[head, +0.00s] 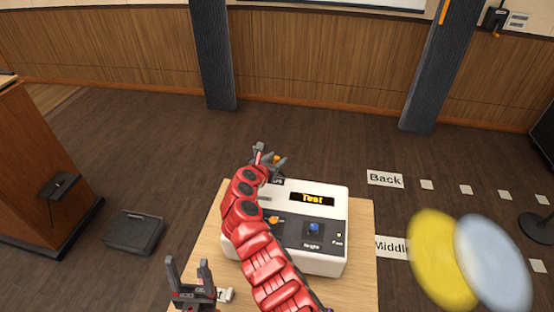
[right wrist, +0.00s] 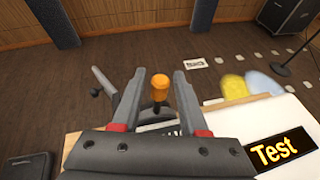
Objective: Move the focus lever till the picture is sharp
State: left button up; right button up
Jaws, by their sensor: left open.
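A white console (head: 342,200) with a dark panel and a "Test" display stands on a wooden table. A lever with an orange knob (right wrist: 159,82) is at its far left edge; in the head view the knob (head: 277,158) shows beside my right gripper (head: 268,158). In the right wrist view my right gripper (right wrist: 158,76) is open, its fingers on either side of the knob with gaps. The lever's label is mostly hidden. A yellow light spot (head: 440,260) and a pale blue one (head: 492,262) overlap, with soft, blurred edges. My left gripper (head: 188,264) is open and empty at the lower left.
My red right arm crosses the console and hides its left part. Another orange knob (head: 273,220) and a blue knob (head: 314,228) sit on the panel. A small white object (head: 226,295) lies near my left gripper. Floor labels read "Back" (head: 385,179) and "Middle" (head: 390,246).

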jog(key=shift+w+f, duration=0.1)
grip_shut()
jog(key=shift+d, duration=0.1)
dwell(1.0)
